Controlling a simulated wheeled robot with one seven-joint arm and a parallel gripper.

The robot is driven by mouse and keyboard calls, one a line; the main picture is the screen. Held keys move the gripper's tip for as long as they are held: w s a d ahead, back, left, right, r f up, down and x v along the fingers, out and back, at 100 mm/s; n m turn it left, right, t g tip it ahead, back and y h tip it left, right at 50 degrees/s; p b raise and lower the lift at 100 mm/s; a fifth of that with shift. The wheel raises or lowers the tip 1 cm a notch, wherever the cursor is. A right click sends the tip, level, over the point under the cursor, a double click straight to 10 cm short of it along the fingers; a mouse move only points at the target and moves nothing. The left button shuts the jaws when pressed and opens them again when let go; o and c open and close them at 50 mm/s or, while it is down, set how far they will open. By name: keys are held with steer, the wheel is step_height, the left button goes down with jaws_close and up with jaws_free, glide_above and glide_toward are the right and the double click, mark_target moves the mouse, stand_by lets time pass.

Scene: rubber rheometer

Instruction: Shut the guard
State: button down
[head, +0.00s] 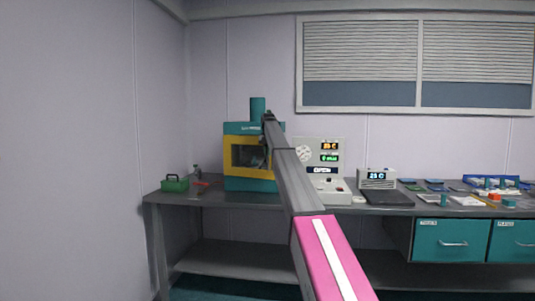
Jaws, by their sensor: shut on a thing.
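The rheometer (238,129) is a teal machine on the bench, with a column on top. Its guard (231,156) is a yellow frame around a dark window on the front. My arm reaches from the lower right to the machine. My gripper (264,152) is small and dark at the right part of the guard, largely hidden by my arm. It is shut, apparently on the guard; the exact contact is too small to make out. I cannot tell how far the guard stands open.
A control panel (335,153) with lit displays stands right of the machine, beside a small readout box (377,179). A green carrier (174,184) sits at the bench's left end. Trays and small parts crowd the right. Teal drawers (440,241) hang below the bench (165,198).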

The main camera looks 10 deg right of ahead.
steer(key=c, duration=1.2)
jaws_free()
steer(key=shift+o, duration=0.2)
step_height(320, 180, up, 11)
steer(key=shift+f, duration=0.1)
